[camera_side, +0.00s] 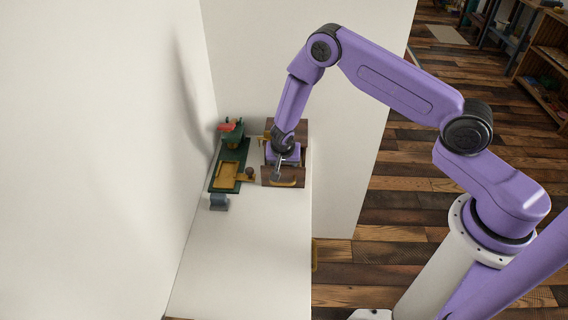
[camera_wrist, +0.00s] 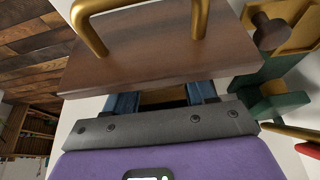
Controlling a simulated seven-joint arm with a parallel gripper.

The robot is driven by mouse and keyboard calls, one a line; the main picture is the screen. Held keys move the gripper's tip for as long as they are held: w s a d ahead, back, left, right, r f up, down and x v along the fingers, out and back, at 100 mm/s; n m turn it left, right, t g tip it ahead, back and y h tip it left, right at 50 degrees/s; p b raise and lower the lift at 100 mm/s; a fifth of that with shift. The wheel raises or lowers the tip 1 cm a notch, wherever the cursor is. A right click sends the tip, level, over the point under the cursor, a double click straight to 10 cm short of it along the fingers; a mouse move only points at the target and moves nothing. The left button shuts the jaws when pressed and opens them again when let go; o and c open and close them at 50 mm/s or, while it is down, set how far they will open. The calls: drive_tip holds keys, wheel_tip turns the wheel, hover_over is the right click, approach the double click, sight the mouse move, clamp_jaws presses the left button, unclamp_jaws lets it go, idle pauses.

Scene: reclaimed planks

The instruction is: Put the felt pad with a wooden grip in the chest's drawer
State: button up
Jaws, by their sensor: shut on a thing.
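The chest (camera_side: 300,129) stands at the back of the white table, and its drawer (camera_side: 284,182) is pulled out toward the front. The drawer's dark wooden front (camera_wrist: 160,55) and brass handle fill the upper wrist view. My gripper (camera_side: 280,168) points down over the open drawer. In the wrist view, the blue fingers of my gripper (camera_wrist: 162,98) reach down behind the drawer front. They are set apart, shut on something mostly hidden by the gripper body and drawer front. It appears to be the felt pad, but its felt and grip do not show clearly.
A green tray or board with a yellow tray (camera_side: 226,176) lies left of the chest. A brown knob (camera_wrist: 270,32) stands by it. A green object with red on top (camera_side: 232,132) is behind. A blue-grey block (camera_side: 219,202) sits in front. The table's front is clear.

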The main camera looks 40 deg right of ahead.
drive_tip(key=shift+f, duration=0.2)
drive_tip(key=o, duration=1.2)
drive_tip(key=shift+c, duration=0.2)
drive_tip(key=shift+r, duration=0.15)
